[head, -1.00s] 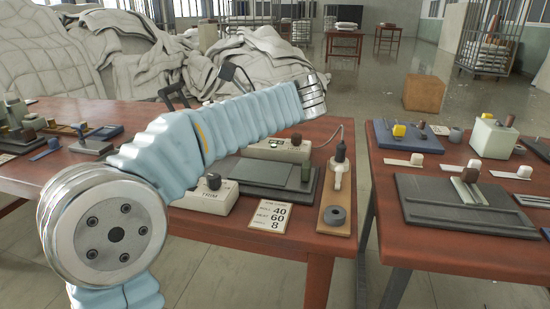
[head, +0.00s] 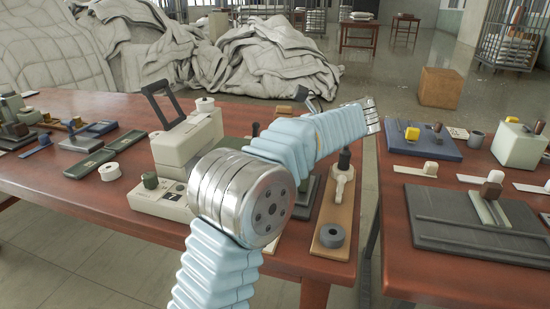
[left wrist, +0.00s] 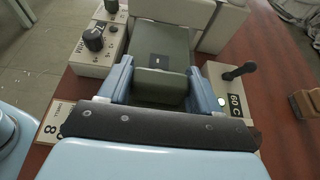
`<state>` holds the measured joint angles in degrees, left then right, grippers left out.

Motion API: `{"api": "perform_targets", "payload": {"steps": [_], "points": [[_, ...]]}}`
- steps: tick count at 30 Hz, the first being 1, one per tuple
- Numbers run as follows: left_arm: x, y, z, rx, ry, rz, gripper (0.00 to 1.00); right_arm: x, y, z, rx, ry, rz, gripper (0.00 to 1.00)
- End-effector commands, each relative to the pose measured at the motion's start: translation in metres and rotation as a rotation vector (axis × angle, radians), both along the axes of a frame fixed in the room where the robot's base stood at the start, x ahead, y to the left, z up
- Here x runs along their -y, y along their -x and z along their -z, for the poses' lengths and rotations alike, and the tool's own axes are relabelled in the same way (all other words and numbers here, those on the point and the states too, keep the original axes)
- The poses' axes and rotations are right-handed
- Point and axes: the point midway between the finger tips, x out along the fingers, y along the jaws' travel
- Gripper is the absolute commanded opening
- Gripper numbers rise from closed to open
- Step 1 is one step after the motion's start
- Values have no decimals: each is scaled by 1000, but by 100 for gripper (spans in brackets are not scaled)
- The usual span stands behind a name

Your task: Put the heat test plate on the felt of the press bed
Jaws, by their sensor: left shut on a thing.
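My left gripper (left wrist: 160,86) shows in the left wrist view, its two blue fingers shut on the olive-green block at the near end of a flat olive-green plate. I take this to be the heat test plate (left wrist: 163,42); it has a small pale mark. The plate lies between the trim box and the 60 C box, with the cream press beyond it. I cannot tell whether it touches the felt. My right gripper is not in view.
The cream press (head: 178,150) with its raised black handle stands left of my arm. The trim box (left wrist: 98,45) and 60 C box (left wrist: 232,95) flank the plate closely. A gap separates the right table (head: 395,270).

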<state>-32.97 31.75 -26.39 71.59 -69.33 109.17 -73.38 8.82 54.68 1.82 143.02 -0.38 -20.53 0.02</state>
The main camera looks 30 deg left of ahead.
Motion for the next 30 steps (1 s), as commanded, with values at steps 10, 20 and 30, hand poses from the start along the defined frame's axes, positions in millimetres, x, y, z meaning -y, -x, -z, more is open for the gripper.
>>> {"api": "perform_targets", "payload": {"steps": [10,20,30], "points": [[8,-17,30,-2,0,1,30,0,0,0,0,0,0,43],[8,-16,51,3,0,1,30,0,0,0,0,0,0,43],[7,-16,60,1,0,0,30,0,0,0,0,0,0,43]]}}
